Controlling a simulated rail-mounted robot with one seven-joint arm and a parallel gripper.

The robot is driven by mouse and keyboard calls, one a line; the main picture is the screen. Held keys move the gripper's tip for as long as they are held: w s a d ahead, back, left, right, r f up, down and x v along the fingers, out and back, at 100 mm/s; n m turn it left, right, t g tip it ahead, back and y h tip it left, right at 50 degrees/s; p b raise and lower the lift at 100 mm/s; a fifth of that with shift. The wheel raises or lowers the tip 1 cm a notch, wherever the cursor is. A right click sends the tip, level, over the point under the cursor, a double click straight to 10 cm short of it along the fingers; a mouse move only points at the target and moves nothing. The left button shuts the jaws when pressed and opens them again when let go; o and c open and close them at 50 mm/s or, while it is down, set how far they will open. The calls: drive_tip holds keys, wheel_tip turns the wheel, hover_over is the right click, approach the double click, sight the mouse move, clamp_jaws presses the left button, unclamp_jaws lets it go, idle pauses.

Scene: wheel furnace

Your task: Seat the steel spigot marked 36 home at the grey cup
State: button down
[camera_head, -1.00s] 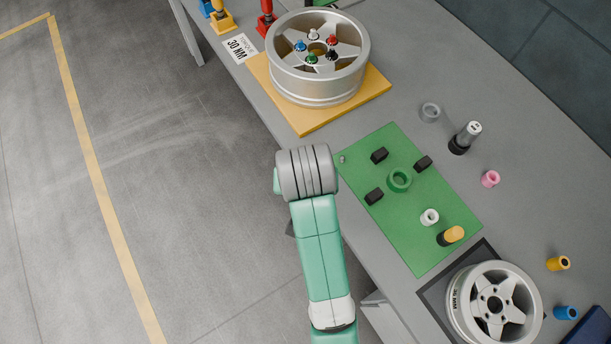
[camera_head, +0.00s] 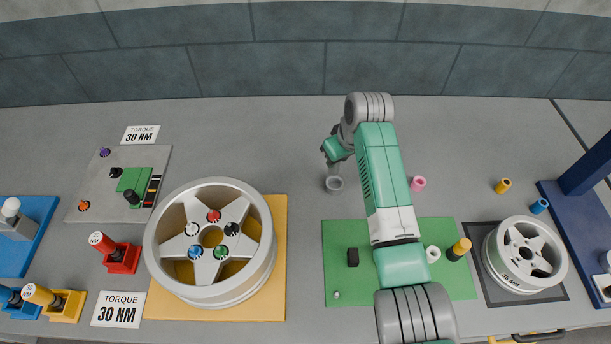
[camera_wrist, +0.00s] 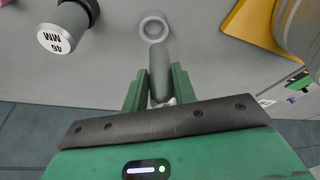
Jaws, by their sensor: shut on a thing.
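The grey cup (camera_head: 334,184) is a small open ring on the grey bench, below my gripper in the head view. It also shows at the top of the wrist view (camera_wrist: 154,26). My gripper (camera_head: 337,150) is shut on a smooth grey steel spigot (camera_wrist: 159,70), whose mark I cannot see. The spigot's free end appears close to the cup's near edge in the wrist view; the cup's hole looks empty. I cannot tell whether they touch. Another steel-ended piece (camera_wrist: 62,28) with a black collar, seemingly marked 46 MM, stands to the left.
A pink ring (camera_head: 418,183) lies right of my arm. A green mat (camera_head: 345,235) with a black block (camera_head: 352,257), a white ring (camera_head: 433,254) and a yellow-topped piece (camera_head: 459,249) lies below. A large wheel (camera_head: 210,243) stands left on a yellow board.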

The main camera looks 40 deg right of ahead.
drive_tip(key=shift+s+d, duration=0.25)
drive_tip(key=shift+d, duration=0.05)
drive_tip(key=shift+s+p, duration=0.15)
drive_tip(key=shift+p, duration=0.5)
wheel_tip(320, 180, down, 4)
drive_tip(key=shift+a+r+b, duration=0.1)
drive_tip(key=shift+r+b, duration=0.1)
drive_tip(key=shift+b, duration=0.4)
drive_tip(key=shift+r+p, duration=0.1)
drive_tip(key=shift+p, duration=0.55)
drive_tip(key=shift+f+b, duration=0.55)
drive_tip(key=shift+f, duration=0.45)
drive_tip(key=shift+f+b, duration=0.3)
drive_tip(key=shift+f, duration=0.3)
